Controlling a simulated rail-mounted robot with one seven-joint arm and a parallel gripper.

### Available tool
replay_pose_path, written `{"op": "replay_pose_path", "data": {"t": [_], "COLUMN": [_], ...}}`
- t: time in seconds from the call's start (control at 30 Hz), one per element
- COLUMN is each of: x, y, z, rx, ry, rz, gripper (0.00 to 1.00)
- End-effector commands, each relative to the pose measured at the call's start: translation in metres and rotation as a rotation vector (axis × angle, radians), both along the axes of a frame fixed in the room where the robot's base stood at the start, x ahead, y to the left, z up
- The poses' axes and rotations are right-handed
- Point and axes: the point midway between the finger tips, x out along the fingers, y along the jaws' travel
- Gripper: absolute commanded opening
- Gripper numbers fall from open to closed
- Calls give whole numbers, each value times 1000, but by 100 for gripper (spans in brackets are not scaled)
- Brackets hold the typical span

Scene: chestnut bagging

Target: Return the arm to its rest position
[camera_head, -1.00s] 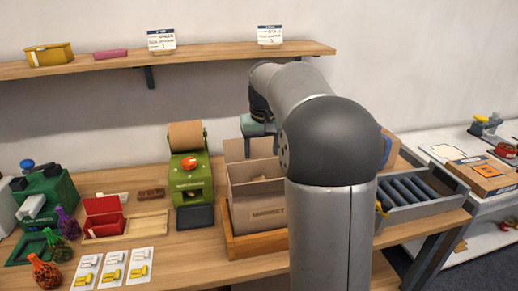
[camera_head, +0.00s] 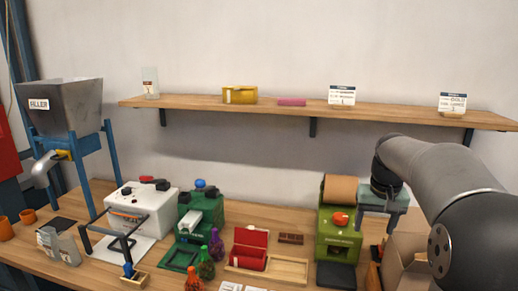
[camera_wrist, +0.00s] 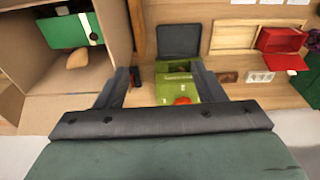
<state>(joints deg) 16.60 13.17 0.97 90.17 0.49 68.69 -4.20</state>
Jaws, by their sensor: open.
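My gripper (camera_head: 380,212) hangs in the air at the right of the head view, beside the green dispenser with a brown roll (camera_head: 340,222) and near the open cardboard box (camera_head: 402,258). In the wrist view its two fingers (camera_wrist: 162,88) are spread apart with nothing between them. The green dispenser (camera_wrist: 180,88) shows beyond and between the fingers. The box (camera_wrist: 112,28) is at the left there, with a green item with a white band (camera_wrist: 65,32) and a small tan piece (camera_wrist: 78,60) inside. My arm hides part of the box in the head view.
A wooden shelf (camera_head: 225,107) runs along the wall above the bench. A red box (camera_head: 250,248), green machine (camera_head: 200,215), white machine (camera_head: 140,208) and several net bags (camera_head: 207,264) stand on the bench. A filler hopper (camera_head: 62,108) is at far left.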

Motion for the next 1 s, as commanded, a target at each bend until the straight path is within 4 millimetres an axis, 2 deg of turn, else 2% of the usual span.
{"op": "replay_pose_path", "data": {"t": [0.27, 0.37, 0.47, 0.6, 0.73, 0.8, 1.0], "x": [-59, -88, -127, -195, -246, -260, -260], "y": [51, 72, 94, 124, 139, 142, 142], "z": [-18, -30, -46, -79, -107, -115, -115], "rx": [6, 8, 10, 14, 15, 16, 16], "ry": [26, 37, 51, 74, 94, 100, 100], "rz": [55, 83, 117, 171, 210, 220, 220], "gripper": [63, 63, 63, 63, 63, 63, 63]}}
